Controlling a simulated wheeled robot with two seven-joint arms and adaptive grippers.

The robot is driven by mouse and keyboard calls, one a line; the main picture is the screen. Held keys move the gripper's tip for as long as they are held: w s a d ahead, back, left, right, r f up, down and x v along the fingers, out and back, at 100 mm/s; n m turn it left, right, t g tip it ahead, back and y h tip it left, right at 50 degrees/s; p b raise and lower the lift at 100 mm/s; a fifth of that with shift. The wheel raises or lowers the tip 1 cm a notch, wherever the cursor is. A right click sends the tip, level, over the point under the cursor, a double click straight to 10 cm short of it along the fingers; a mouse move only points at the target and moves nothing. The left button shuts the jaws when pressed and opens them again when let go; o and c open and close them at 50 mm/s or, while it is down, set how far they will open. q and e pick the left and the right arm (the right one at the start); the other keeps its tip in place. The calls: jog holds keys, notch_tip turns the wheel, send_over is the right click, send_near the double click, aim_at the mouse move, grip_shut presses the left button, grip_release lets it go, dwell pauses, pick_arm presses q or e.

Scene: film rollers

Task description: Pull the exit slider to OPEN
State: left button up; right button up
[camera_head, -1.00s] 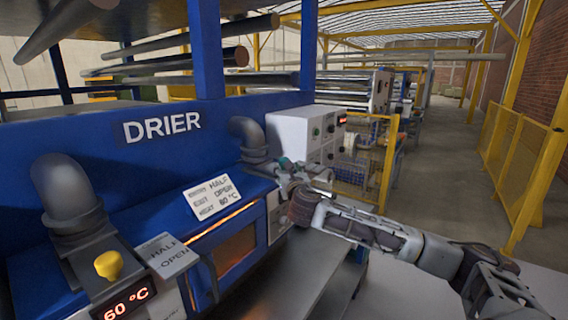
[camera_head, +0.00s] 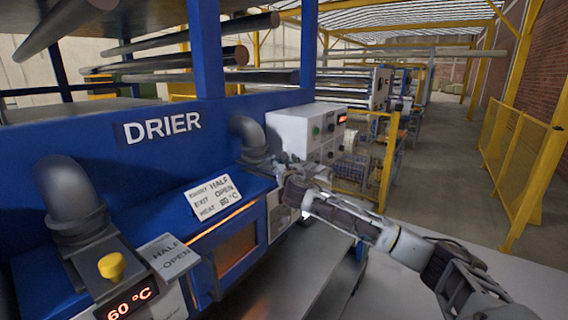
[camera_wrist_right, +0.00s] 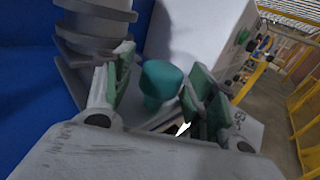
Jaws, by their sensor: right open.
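The exit slider's teal knob (camera_wrist_right: 160,84) stands upright between the fingers of my right gripper (camera_wrist_right: 158,78) in the right wrist view. The green-padded fingers are apart, one on each side, with a visible gap at the left; I cannot tell whether the right finger touches it. A white pointer (camera_wrist_right: 183,129) shows below the knob; the slider's scale is mostly hidden by my gripper. In the head view my right gripper (camera_head: 283,168) is at the far right end of the blue drier (camera_head: 60,150), and it hides the knob. My left gripper is not in view.
A placard (camera_head: 214,198) reads entry half, exit open, heat 80 °C. A yellow knob (camera_head: 111,266) and a 60 °C display (camera_head: 130,303) are at near left. A grey elbow pipe (camera_head: 250,136) and a white control box (camera_head: 305,133) stand close behind my right gripper.

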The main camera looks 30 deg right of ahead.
jog(key=shift+w, duration=0.1)
jog(key=shift+c, duration=0.5)
grip_shut()
jog(key=shift+d, duration=0.1)
jog(key=s+d, duration=0.3)
jog(key=s, duration=0.4)
jog(key=shift+s+p, duration=0.25)
jog(key=shift+p, duration=0.1)
dwell(0.5)
